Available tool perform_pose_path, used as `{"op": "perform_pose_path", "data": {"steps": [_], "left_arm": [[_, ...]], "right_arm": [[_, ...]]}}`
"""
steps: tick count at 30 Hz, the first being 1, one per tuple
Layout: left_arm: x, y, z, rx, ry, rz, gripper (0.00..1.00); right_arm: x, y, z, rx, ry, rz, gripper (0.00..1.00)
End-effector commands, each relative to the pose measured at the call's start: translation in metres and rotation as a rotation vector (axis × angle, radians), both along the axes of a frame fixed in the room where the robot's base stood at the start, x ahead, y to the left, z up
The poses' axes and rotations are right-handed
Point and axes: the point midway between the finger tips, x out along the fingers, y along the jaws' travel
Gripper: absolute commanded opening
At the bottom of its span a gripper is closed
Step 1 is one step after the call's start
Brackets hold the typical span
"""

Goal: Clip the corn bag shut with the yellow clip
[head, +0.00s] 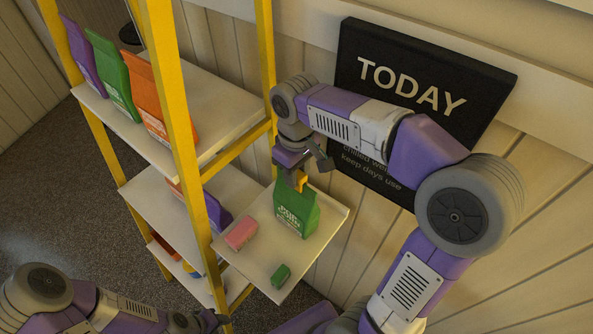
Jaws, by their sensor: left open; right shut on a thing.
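A green bag (295,215) with white lettering, the corn bag as far as I can read it, stands upright on a small pale side shelf (325,228). The yellow clip (301,180) is at the bag's top edge. My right gripper (301,172) reaches down from above and is shut on the clip. I cannot tell whether the clip's jaws are around the bag's top or only against it. My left gripper (212,321) is low at the bottom of the picture, open, away from the bag and partly hidden.
A pink block (241,234) and a small green block (281,275) lie on the side shelf. A yellow-framed rack to the left holds purple (82,55), green (113,75) and orange (147,95) bags. A black sign (430,75) hangs behind my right arm.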

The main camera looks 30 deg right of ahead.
Motion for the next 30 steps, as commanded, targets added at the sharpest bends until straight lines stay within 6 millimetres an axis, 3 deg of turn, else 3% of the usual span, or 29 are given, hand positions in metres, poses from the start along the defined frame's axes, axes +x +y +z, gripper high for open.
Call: {"op": "perform_pose_path", "data": {"steps": [8, 9, 14, 23, 30], "left_arm": [[0.000, 0.000, -0.003, 0.000, 0.000, 0.000, 0.43], [0.000, 0.000, -0.003, 0.000, 0.000, 0.000, 0.43], [0.000, 0.000, -0.003, 0.000, 0.000, 0.000, 0.43], [0.000, 0.000, -0.002, 0.000, 0.000, 0.000, 0.43], [0.000, 0.000, 0.002, 0.000, 0.000, 0.000, 0.43]], "right_arm": [[0.000, 0.000, -0.005, 0.000, 0.000, 0.000, 0.02], [0.000, 0.000, -0.004, 0.000, 0.000, 0.000, 0.36], [0.000, 0.000, -0.004, 0.000, 0.000, 0.000, 0.60], [0.000, 0.000, -0.002, 0.000, 0.000, 0.000, 0.60], [0.001, 0.000, 0.032, 0.001, -0.005, 0.000, 0.60]]}}
